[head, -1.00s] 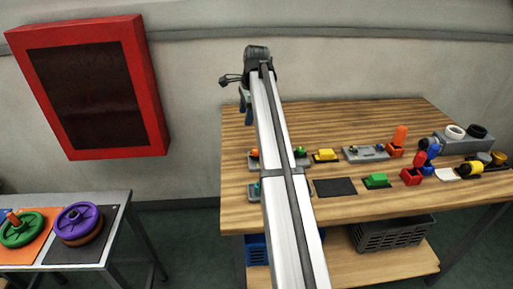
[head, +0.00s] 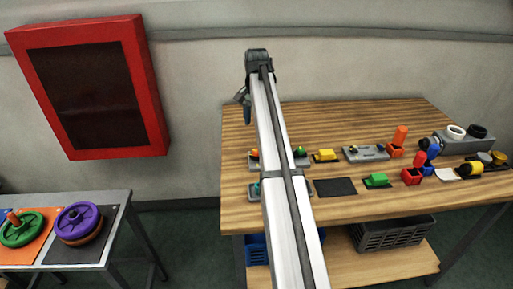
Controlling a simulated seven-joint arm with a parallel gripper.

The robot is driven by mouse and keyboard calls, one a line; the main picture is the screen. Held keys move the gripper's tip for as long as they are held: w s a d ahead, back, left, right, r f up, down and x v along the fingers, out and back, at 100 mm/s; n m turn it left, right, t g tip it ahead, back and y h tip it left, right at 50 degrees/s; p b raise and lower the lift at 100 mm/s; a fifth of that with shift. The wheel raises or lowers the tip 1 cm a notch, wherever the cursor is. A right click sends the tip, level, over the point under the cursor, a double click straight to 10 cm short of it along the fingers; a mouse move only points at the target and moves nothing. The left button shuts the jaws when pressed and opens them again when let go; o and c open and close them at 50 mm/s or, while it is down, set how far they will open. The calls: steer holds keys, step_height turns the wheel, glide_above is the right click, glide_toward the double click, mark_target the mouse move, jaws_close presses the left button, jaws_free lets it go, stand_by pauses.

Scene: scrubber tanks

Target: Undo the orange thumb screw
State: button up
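A small orange knob, which looks like the orange thumb screw (head: 254,153), stands on a grey plate on the wooden bench, just left of my arm. My arm hides part of that plate. A green knob (head: 300,150) shows on the other side of my arm. My gripper (head: 245,108) hangs below the wrist at the far end of the arm, at the bench's back left edge. It is above and behind the orange screw in the picture, apart from it. The fingers are small and partly covered, so I cannot tell whether they are open.
A red-framed panel (head: 88,87) hangs on the wall. A side table at left carries green and purple wheels (head: 84,222).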

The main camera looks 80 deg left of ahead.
mark_target(255, 153)
step_height(255, 153, down, 12)
stand_by(0.5)
steer(key=c, duration=1.1)
